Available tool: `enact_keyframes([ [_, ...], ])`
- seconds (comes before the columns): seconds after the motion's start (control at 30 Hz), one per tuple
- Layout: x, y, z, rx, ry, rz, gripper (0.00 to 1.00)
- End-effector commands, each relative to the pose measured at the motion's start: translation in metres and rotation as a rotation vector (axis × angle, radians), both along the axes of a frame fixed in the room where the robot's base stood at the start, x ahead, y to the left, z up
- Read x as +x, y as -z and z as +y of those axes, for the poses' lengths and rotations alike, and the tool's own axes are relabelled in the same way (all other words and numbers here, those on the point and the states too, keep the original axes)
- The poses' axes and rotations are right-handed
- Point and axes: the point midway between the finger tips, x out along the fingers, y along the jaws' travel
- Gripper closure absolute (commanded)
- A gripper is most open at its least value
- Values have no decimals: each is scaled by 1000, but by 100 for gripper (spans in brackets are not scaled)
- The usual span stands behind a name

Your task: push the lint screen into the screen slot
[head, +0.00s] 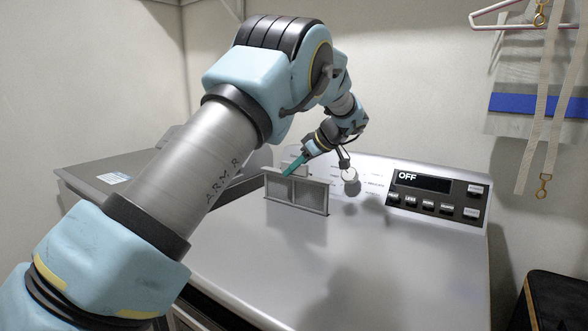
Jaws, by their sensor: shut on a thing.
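The lint screen (296,194) is a grey framed panel with two mesh windows. It stands upright on the washer's sloped top, with its lower edge at or in the screen slot, which it hides. My gripper (292,168) reaches down from behind and above, with its teal fingers at the top edge of the lint screen. The fingers are shut on the screen's top part. The exact contact is small and partly hidden.
The washer top (350,262) is bare in front of the screen. A round knob (349,174) stands close to the right of my gripper. The control panel (438,194) reads OFF. A dark lid (120,165) lies at left. Straps and a hanger hang at upper right.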

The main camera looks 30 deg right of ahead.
Motion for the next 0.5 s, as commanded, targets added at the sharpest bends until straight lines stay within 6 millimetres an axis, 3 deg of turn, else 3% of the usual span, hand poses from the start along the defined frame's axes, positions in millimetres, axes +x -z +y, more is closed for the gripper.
enact_keyframes([
  [0.5, 0, 13, 0, 0, 0, -1, 100],
])
